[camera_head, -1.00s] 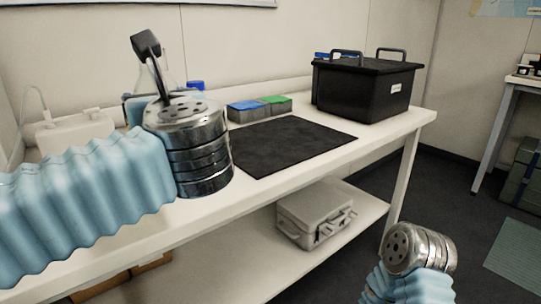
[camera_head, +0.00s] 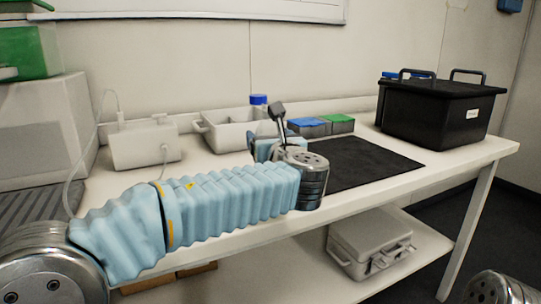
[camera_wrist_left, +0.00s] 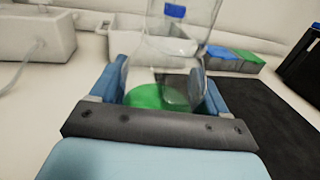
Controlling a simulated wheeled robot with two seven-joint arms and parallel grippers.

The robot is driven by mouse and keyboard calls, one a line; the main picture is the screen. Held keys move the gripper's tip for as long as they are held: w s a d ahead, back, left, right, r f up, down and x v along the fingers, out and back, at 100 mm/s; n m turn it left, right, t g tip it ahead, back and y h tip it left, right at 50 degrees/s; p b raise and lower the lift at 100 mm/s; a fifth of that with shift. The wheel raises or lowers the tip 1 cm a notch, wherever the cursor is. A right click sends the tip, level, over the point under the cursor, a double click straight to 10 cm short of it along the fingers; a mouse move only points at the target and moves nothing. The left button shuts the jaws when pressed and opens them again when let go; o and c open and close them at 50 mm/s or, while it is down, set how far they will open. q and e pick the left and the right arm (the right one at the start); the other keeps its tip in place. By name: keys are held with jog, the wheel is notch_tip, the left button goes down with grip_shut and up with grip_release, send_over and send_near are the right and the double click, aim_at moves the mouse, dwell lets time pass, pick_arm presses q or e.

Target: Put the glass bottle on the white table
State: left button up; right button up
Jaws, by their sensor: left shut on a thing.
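The glass bottle (camera_wrist_left: 160,72) is a clear vessel with green contents in the left wrist view. My left gripper (camera_wrist_left: 165,95) is shut on it, with a blue finger at each side. In the head view my left gripper (camera_head: 268,148) is over the white table (camera_head: 450,157), at the left edge of a black mat. There my wrist hides most of the bottle. I cannot tell whether its base touches the table. My right gripper is out of view; only part of my right wrist shows at the lower right corner.
Behind my left gripper are a white tray (camera_head: 218,135), a blue cap (camera_head: 258,99), and blue-lidded (camera_head: 308,124) and green-lidded (camera_head: 340,119) boxes. A white device (camera_head: 145,147) stands left, a black bin (camera_head: 430,115) right. The black mat (camera_head: 365,162) is clear.

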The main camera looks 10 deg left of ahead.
pick_arm(q)
jog(key=shift+w+f+b, duration=0.2)
jog(key=shift+f, duration=0.75)
jog(key=shift+w+f+b, duration=0.15)
jog(key=shift+f+b, duration=0.05)
jog(key=shift+f, duration=0.75)
jog(key=shift+f, duration=0.1)
jog(key=o, duration=1.3)
jog(key=v, duration=1.2)
jog(key=shift+b, duration=0.3)
